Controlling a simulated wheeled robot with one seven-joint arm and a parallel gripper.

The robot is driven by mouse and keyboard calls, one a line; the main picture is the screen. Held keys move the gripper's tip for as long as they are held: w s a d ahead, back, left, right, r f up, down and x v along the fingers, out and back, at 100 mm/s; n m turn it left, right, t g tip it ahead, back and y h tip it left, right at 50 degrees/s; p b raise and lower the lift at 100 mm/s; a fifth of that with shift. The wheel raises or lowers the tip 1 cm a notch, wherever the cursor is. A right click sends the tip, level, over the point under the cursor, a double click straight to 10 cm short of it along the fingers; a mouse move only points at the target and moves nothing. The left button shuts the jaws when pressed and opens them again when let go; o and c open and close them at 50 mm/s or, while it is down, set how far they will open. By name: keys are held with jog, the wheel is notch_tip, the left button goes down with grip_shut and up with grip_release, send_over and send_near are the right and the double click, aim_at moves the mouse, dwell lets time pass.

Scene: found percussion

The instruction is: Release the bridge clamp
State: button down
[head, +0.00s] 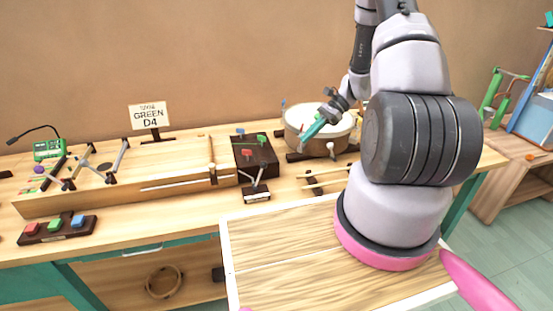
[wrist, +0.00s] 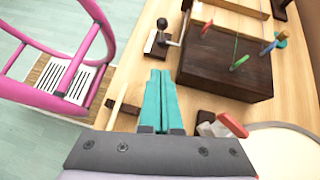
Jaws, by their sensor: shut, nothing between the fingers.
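My gripper (head: 311,131) is above the bench beside the drum, its teal fingers pointing down and left. In the wrist view its fingers (wrist: 160,95) lie together with nothing between them. No part is plainly marked as the bridge clamp. A small dark block with a metal lever (head: 257,193) stands in front of the dark box; it also shows in the wrist view (wrist: 162,38), ahead of my fingertips and apart from them. A long wooden soundboard (head: 165,172) with metal rods and a wooden upright (head: 211,170) lies on the left of the bench.
The dark box (head: 256,156) carries coloured pegs, seen close in the wrist view (wrist: 225,75). The drum (head: 320,120) stands at the right. A "GREEN D4" sign (head: 149,115), a green device (head: 49,149) and a coloured-button block (head: 57,229) are on the left.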

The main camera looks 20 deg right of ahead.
send_near(260, 175)
jog(key=f, duration=0.2)
jog(key=shift+s+a+r, duration=0.1)
jog(key=shift+a+r, duration=0.15)
jog(key=shift+a, duration=0.7)
jog(key=shift+a, duration=0.1)
